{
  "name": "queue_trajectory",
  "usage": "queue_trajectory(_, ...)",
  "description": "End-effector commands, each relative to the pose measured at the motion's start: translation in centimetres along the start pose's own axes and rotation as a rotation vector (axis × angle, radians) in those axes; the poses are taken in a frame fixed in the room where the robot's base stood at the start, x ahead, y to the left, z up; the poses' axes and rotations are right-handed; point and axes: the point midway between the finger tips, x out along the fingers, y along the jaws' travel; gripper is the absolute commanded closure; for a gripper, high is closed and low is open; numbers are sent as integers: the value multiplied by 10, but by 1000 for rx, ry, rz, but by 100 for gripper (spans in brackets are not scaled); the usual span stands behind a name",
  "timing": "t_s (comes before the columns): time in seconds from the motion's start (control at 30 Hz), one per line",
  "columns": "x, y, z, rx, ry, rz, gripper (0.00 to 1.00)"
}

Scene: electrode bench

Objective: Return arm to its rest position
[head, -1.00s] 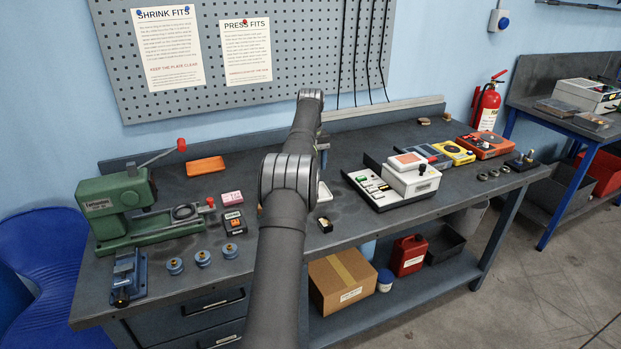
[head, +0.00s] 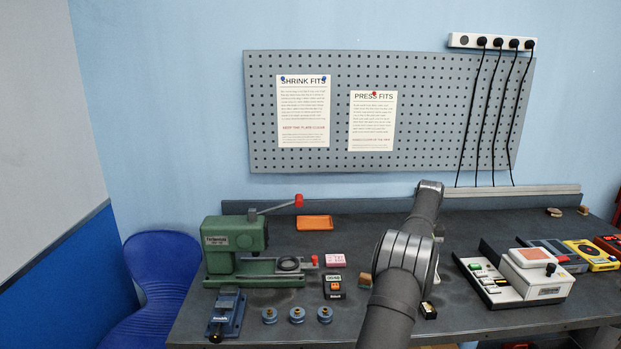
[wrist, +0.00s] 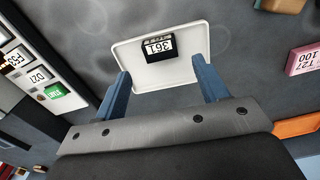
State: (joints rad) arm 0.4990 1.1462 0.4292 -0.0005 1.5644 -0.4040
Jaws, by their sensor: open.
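My gripper (wrist: 161,67) is open in the wrist view, its two blue fingers apart with nothing held between them. Beyond the fingers is a shallow white tray (wrist: 187,72) on the dark bench. A small black block with a white label reading 361 (wrist: 160,47) is in the tray, seen between and beyond the fingertips. I cannot tell the exact height of the fingers over the tray. In the head view my arm reaches out over the bench and hides most of my gripper and the tray.
A green press (head: 235,241), a blue vise (head: 227,314) and several blue round pieces (head: 297,314) stand left on the bench (head: 290,285). A white instrument (head: 540,278) and a yellow meter (head: 590,254) are at right.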

Motion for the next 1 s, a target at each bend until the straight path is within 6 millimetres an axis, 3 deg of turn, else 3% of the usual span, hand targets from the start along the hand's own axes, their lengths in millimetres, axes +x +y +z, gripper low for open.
queue_trajectory(0.3,64,0,1,1,-2,0,33)
queue_trajectory(0.4,44,0,-1,0,5,2,33)
queue_trajectory(0.6,26,0,0,0,1,0,33)
queue_trajectory(1.0,21,0,0,0,0,0,33)
